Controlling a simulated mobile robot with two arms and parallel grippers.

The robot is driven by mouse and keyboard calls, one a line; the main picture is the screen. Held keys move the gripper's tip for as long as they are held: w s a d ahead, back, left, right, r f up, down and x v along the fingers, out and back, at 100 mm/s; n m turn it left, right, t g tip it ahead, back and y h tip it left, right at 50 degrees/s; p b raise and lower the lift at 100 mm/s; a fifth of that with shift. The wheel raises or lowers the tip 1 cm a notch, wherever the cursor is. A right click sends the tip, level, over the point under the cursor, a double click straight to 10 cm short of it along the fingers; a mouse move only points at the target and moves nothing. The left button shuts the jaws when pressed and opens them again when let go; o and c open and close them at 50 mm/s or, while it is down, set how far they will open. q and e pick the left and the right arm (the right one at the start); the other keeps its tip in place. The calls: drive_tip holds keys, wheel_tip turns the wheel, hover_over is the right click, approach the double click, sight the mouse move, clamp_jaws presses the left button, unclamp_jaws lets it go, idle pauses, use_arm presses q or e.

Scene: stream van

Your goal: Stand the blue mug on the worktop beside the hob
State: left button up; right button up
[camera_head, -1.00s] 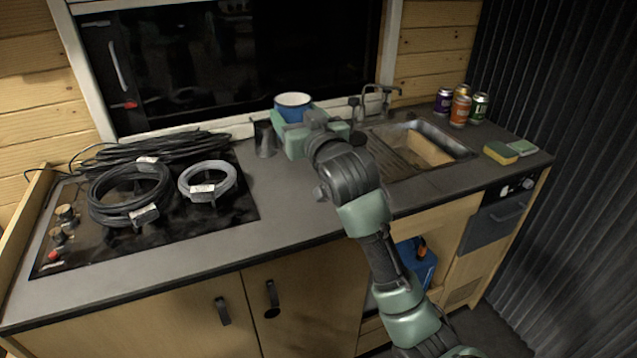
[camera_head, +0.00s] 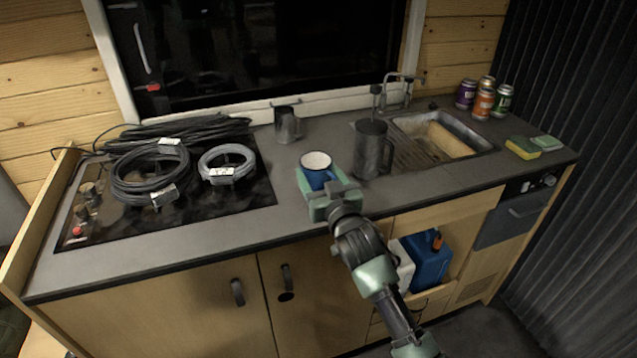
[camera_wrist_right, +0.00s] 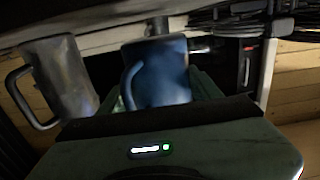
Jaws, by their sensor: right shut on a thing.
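The blue mug (camera_head: 318,178) has a white inside and a pale rim. It is upright between the jaws of my right gripper (camera_head: 323,190), which is shut on it. It is over the worktop (camera_head: 255,228) near the front edge, right of the black hob (camera_head: 215,195). I cannot tell whether its base touches the worktop. In the right wrist view the blue mug (camera_wrist_right: 158,72) fills the middle, its handle on the left. My left gripper is not in view.
A large grey metal jug (camera_head: 371,150) stands close right of the mug; a smaller one (camera_head: 286,125) stands behind. Cable coils (camera_head: 150,172) lie on the hob. The sink (camera_head: 440,138), sponges (camera_head: 523,147) and several cans (camera_head: 484,103) are farther right. Worktop between hob and mug is clear.

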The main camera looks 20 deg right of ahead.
drive_tip(key=shift+f, duration=1.2)
drive_tip(key=o, duration=1.5)
drive_tip(key=shift+f, duration=0.15)
drive_tip(key=s+b, duration=0.1)
drive_tip(key=s, duration=1.1)
drive_tip(key=shift+d, duration=0.2)
